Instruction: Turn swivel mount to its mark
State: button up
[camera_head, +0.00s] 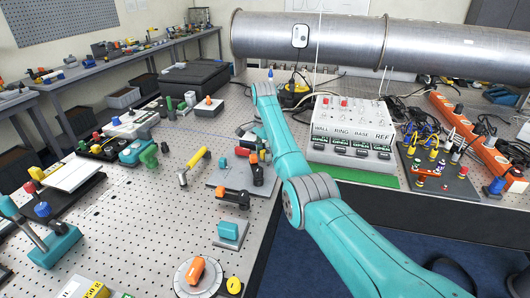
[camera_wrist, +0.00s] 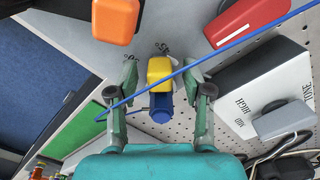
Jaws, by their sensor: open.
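In the wrist view, a yellow block (camera_wrist: 159,70) with a blue round part (camera_wrist: 160,108) below it is between the fingers of my gripper (camera_wrist: 159,78). This looks like the swivel mount, but I cannot be sure. My gripper is open, with a finger on each side and visible gaps to the yellow block. Small dark markings (camera_wrist: 162,47) are on the grey surface just beyond the block; I cannot read them. A thin blue line (camera_wrist: 235,52) crosses in front of the block. In the head view my arm hides the gripper.
An orange block (camera_wrist: 115,20), a red part (camera_wrist: 243,20) and a labelled black-and-white box (camera_wrist: 265,85) stand close around my gripper. In the head view, a labelled box (camera_head: 352,130) and a large pipe (camera_head: 340,42) are behind the perforated table (camera_head: 135,215).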

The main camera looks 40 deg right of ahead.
jog(key=shift+f, duration=0.1)
grip_shut()
jog(key=shift+s+n, duration=0.15)
jog(key=shift+n, duration=0.35)
jog(key=shift+s+d+n, duration=0.1)
jog(key=shift+s+n, duration=0.2)
jog(key=shift+n, duration=0.65)
jog(key=shift+s+d+n, duration=0.1)
jog(key=shift+s+n, duration=0.15)
jog(key=shift+n, duration=0.7)
jog(key=shift+s+d+n, duration=0.1)
jog(key=shift+s+n, duration=0.1)
jog(key=shift+n, duration=0.55)
jog(key=shift+s+d+n, duration=0.1)
jog(key=shift+s+n, duration=0.05)
jog(key=shift+n, duration=0.9)
jog(key=shift+s, duration=0.1)
